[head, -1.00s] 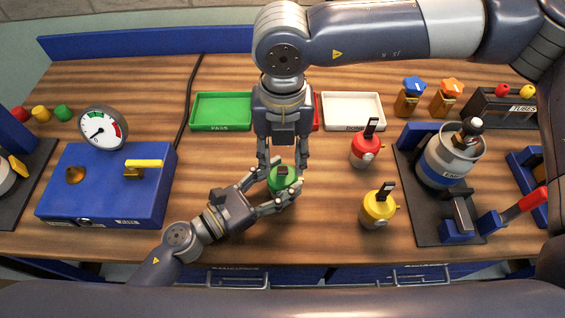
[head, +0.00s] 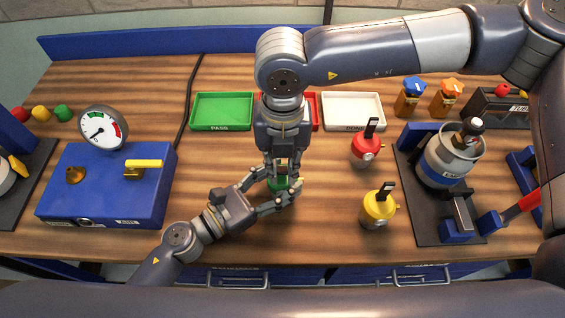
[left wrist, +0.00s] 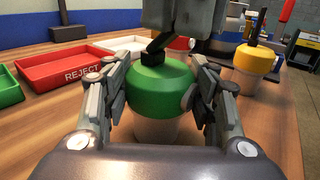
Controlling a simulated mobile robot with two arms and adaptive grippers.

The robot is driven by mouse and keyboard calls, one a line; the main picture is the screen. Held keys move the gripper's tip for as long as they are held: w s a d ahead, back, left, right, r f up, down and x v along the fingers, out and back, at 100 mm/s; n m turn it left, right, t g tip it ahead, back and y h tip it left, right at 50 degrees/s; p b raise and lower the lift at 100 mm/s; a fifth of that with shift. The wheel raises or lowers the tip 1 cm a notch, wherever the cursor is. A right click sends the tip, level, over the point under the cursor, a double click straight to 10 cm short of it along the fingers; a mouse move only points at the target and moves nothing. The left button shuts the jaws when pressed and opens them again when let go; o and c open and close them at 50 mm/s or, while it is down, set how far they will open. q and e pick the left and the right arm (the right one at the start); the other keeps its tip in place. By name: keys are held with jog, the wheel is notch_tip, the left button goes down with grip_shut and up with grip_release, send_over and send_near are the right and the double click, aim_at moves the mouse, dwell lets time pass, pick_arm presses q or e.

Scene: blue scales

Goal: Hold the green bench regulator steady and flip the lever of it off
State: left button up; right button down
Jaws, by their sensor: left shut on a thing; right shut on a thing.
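The green bench regulator (head: 279,185) stands upright on the wooden bench, largely covered by my grippers in the head view. In the left wrist view its green top (left wrist: 160,88) and pale lower body show between my left fingers. My left gripper (head: 273,194) is shut around its body from the left. My right gripper (head: 283,171) comes down from above and is shut on the regulator's black lever (left wrist: 153,50). The lever's upper part is hidden behind the right fingers, so its exact angle is hard to tell.
Red (head: 366,150) and yellow (head: 378,207) regulators with black levers stand to the right. Green (head: 222,111) and white (head: 352,112) trays, with a red one partly hidden between, lie behind. A blue box with a gauge (head: 103,128) is at left. The bench front is clear.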

aim_at(283, 169)
jog(key=shift+w, duration=0.1)
jog(key=g, duration=0.1)
jog(key=w+g, duration=0.1)
jog(key=g, duration=0.1)
jog(key=w+g, duration=0.1)
jog(key=shift+r+g, duration=0.3)
jog(key=shift+w+f+g, duration=0.1)
jog(key=shift+w+g, duration=0.45)
jog(key=shift+g, duration=0.5)
jog(key=shift+w+g, duration=0.55)
jog(key=shift+g, duration=0.5)
jog(key=c, duration=1.5)
grip_release()
notch_tip(283, 169, up, 10)
jog(key=shift+r, duration=0.1)
